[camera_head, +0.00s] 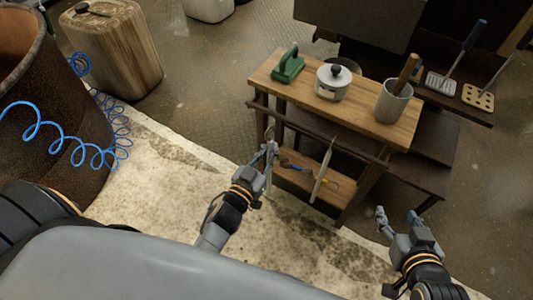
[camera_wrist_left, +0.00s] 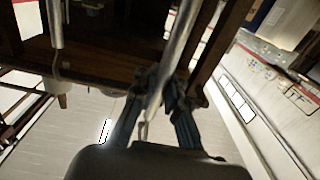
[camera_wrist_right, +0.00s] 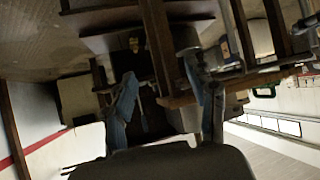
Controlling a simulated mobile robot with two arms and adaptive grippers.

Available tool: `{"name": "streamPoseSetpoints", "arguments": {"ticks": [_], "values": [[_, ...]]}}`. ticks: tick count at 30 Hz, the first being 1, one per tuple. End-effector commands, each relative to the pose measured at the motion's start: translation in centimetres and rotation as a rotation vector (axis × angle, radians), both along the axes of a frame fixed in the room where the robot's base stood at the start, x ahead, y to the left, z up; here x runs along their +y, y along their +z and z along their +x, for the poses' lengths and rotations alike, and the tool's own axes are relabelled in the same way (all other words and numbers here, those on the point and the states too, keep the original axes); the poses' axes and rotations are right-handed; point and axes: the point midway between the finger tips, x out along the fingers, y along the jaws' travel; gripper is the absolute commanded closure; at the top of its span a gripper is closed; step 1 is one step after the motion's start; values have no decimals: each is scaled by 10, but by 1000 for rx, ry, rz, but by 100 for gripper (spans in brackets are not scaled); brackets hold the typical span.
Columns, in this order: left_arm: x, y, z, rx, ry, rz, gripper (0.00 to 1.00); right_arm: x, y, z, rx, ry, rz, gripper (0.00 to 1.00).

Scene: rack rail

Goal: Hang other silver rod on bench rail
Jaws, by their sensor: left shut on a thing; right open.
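The wooden bench (camera_head: 352,104) has a dark bench rail (camera_head: 312,133) along its front. One silver rod (camera_head: 322,173) hangs upright below the rail toward its right part. My left gripper (camera_head: 268,157) is shut on the other silver rod (camera_head: 269,181), just in front of the rail's left part. In the left wrist view this rod (camera_wrist_left: 182,42) passes slanted between the closed fingers (camera_wrist_left: 160,95). Whether its top touches the rail cannot be told. My right gripper (camera_head: 397,222) is open and empty, right of the bench; its spread fingers (camera_wrist_right: 168,95) show in the right wrist view.
A lower shelf (camera_head: 300,183) holds small coloured tools. Spatulas (camera_head: 441,80) lie on the dark table behind. A rusty barrel (camera_head: 50,100) stands far left.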

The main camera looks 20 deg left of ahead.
Motion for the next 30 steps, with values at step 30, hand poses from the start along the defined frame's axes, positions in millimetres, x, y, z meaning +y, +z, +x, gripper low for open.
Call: {"name": "streamPoseSetpoints", "arguments": {"ticks": [30], "values": [[-19, 0, 49, -1, -1, 0, 100, 18, 57, 37, -355, 25, 84, 43]]}}
